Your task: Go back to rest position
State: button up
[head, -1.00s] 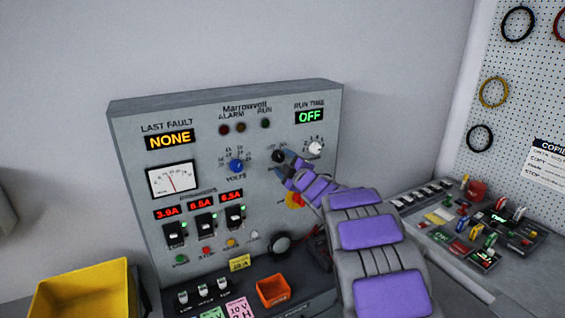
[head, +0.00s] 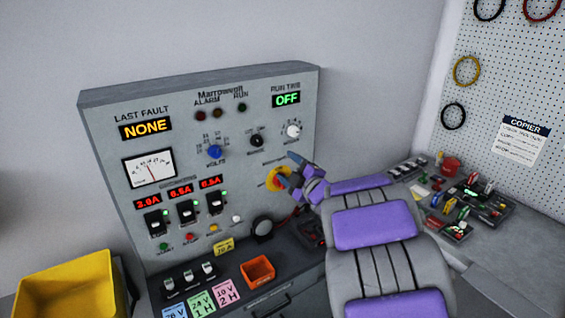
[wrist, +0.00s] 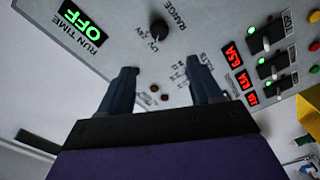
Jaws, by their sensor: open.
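My gripper (head: 289,168) is in front of the right side of the grey control panel (head: 120,100) in the head view. It also shows in the wrist view (wrist: 163,80), where its two dark blue fingers stand apart with nothing between them. A black range knob (head: 256,140) and a white knob (head: 293,131) sit above and beside the fingers. The black knob also shows in the wrist view (wrist: 159,29), ahead of the fingers. A red and yellow emergency switch (head: 274,181) is partly hidden behind the gripper.
A blue volts knob (head: 214,152) and three breakers sit further left. An orange bin (head: 257,270) and a yellow bin (head: 65,290) stand in front. A tray of coloured parts (head: 470,205) and a red cup (head: 450,166) are at the right. The air above the panel is clear.

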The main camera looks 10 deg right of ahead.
jog(key=shift+s+d, duration=0.1)
jog(key=shift+s, duration=0.2)
jog(key=s+d+f+m+g+h, duration=0.35)
jog(key=s+m+h, duration=0.2)
jog(key=s, duration=0.25)
jog(key=s+d+f+m+g+h, duration=0.2)
jog(key=s+d+m+g+h, duration=0.2)
jog(key=s+m, duration=0.3)
jog(key=s+a+f+m+g+y, duration=0.1)
jog(key=s+a+g, duration=0.2)
jog(key=s, duration=0.8)
jog(key=s+a+f+m+g+y, duration=0.1)
jog(key=s+a+g, duration=0.3)
jog(key=s, duration=0.8)
jog(key=s+a+f+m+g+y, duration=0.1)
jog(key=s+a+f+g+y, duration=0.1)
jog(key=s+a, duration=0.4)
jog(key=s+f+g, duration=0.1)
jog(key=s+g, duration=0.1)
jog(key=s, duration=0.3)
jog(key=shift+s, duration=0.3)
